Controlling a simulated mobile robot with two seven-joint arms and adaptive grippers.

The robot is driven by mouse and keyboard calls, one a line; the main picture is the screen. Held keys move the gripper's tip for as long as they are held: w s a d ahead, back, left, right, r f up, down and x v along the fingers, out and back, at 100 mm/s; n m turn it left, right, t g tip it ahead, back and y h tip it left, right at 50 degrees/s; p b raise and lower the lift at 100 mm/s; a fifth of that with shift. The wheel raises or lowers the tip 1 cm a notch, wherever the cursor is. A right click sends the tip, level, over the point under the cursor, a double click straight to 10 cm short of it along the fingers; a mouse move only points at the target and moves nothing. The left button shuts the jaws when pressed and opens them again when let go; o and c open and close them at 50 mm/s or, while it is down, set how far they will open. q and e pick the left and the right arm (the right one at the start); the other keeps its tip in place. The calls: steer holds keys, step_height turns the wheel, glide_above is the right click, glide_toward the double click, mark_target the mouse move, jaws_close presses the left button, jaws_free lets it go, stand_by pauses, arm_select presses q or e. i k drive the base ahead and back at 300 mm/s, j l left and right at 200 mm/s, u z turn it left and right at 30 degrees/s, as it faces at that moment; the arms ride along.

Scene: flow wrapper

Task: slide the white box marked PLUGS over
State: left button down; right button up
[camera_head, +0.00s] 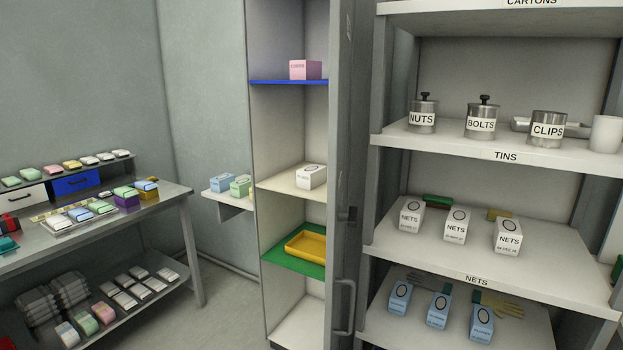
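No label that reads PLUGS can be made out in the head view. A small white box (311,176) with a dark mark too small to read sits on the cream middle shelf (280,184) of the tall open cabinet. Three other white boxes (456,226) stand in a row on the right-hand rack, and their fronts read NETS. Neither of my grippers is in view.
The cabinet also holds a pink box (305,69) on a blue shelf and a yellow tray (306,245) on a green shelf. The cabinet's grey door edge (348,180) stands between it and the rack. Tins (422,121) stand above; blue boxes (438,309) below.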

mark_target(309, 178)
steer(key=k+l+z, duration=0.15)
steer(key=k+z, duration=0.25)
steer(key=k, duration=0.25)
steer(key=z, duration=1.5)
steer(key=j+z, duration=0.15)
steer(key=j, duration=2.8)
steer(key=i+j, duration=0.05)
